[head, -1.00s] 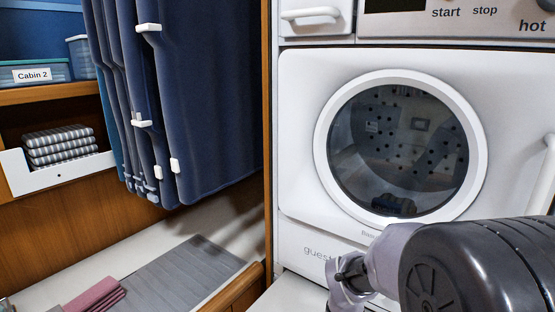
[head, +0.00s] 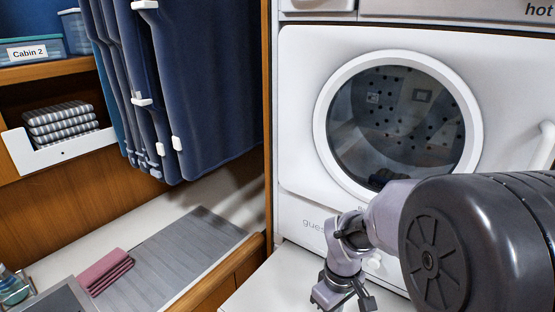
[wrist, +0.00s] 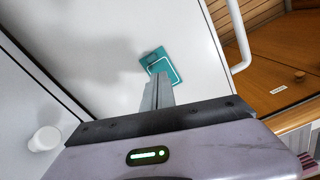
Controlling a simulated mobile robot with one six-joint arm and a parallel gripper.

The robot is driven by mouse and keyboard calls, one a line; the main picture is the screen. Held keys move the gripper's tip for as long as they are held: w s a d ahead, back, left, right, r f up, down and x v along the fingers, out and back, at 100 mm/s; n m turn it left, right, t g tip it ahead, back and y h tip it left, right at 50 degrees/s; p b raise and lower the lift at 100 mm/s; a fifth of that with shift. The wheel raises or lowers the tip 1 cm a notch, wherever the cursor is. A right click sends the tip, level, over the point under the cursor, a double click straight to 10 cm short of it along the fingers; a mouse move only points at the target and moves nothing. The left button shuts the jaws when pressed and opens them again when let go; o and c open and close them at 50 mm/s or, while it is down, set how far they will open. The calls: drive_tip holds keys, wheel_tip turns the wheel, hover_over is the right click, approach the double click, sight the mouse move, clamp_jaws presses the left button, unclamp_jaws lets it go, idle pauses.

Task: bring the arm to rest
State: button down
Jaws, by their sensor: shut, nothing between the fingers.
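My gripper (head: 343,302) hangs at the bottom of the head view, below my bent grey and black arm, in front of the white washer. In the wrist view its fingers (wrist: 157,92) are pressed together, with nothing between them. They point towards a white surface with a teal square piece (wrist: 161,66) on it. I cannot tell whether the fingers are close to that piece. In the head view the fingertips are small and partly cut by the frame's lower edge.
The washer's round door (head: 398,125) is closed. A dark blue curtain (head: 205,85) hangs left of it. A pink folded cloth (head: 105,272) lies by a grey ribbed mat (head: 185,255). Striped towels (head: 60,120) fill a cubby. The wrist view shows a white bar handle (wrist: 238,40).

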drive_tip(key=shift+r, duration=0.55)
drive_tip(key=shift+f, duration=0.1)
drive_tip(key=s+a+r+m+t+y+b, duration=0.1)
drive_tip(key=s+r+m+t+b, duration=0.2)
drive_tip(key=s+r+m, duration=0.2)
drive_tip(key=s+a+r+m+t+y+b, duration=0.1)
drive_tip(key=s+r+m, duration=0.4)
drive_tip(key=s, duration=0.5)
drive_tip(key=shift+r+m+t+b, duration=0.25)
drive_tip(key=shift+m+t+b, duration=0.6)
drive_tip(key=shift+b, duration=0.35)
drive_tip(key=shift+a, duration=0.1)
